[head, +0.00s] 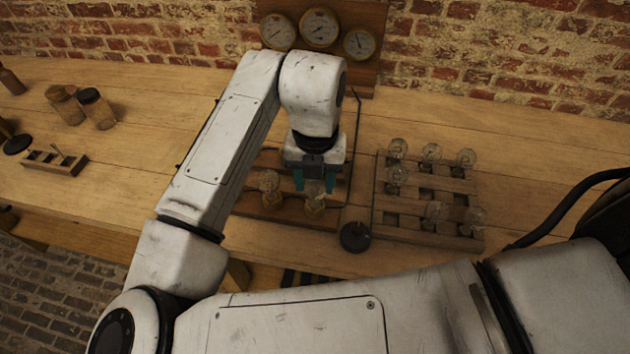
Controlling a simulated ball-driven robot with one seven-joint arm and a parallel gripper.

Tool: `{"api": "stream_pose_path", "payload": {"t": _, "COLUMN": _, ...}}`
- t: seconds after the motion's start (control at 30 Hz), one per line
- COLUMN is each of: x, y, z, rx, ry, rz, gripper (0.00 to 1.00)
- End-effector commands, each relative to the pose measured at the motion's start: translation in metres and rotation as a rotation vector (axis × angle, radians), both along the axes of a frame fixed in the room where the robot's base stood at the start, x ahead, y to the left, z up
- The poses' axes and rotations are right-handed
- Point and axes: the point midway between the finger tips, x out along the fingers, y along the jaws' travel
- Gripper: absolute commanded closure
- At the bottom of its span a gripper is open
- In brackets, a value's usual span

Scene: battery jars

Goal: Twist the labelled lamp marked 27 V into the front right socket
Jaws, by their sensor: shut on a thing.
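My gripper (314,184), with teal fingertips, points down over the wooden socket board (286,214) and is shut on a glass lamp (315,189). The held lamp is directly over the front right socket (314,208), which shows as a brassy shape below it. I cannot tell how far the lamp sits in that socket, and its label is not readable. Another lamp (268,181) stands upright at the front left of the board. My wrist hides the board's back part.
A slatted wooden rack (400,233) with several glass lamps stands to the right. A dark round base (354,237) with a thin rod is between board and rack. Gauges (319,27) hang at the back wall.

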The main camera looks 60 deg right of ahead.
Motion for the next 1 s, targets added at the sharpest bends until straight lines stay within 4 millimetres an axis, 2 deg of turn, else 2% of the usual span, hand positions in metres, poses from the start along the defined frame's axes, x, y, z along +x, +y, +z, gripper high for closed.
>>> {"api": "stream_pose_path", "payload": {"t": 0.47, "x": -0.0003, "y": 0.0000, "z": -0.0037, "rx": 0.002, "ry": -0.001, "rz": -0.149, "gripper": 0.90}}
{"api": "stream_pose_path", "payload": {"t": 1.0, "x": 0.0041, "y": -0.0001, "z": -0.0044, "rx": 0.003, "ry": 0.000, "rz": -0.153, "gripper": 0.89}}
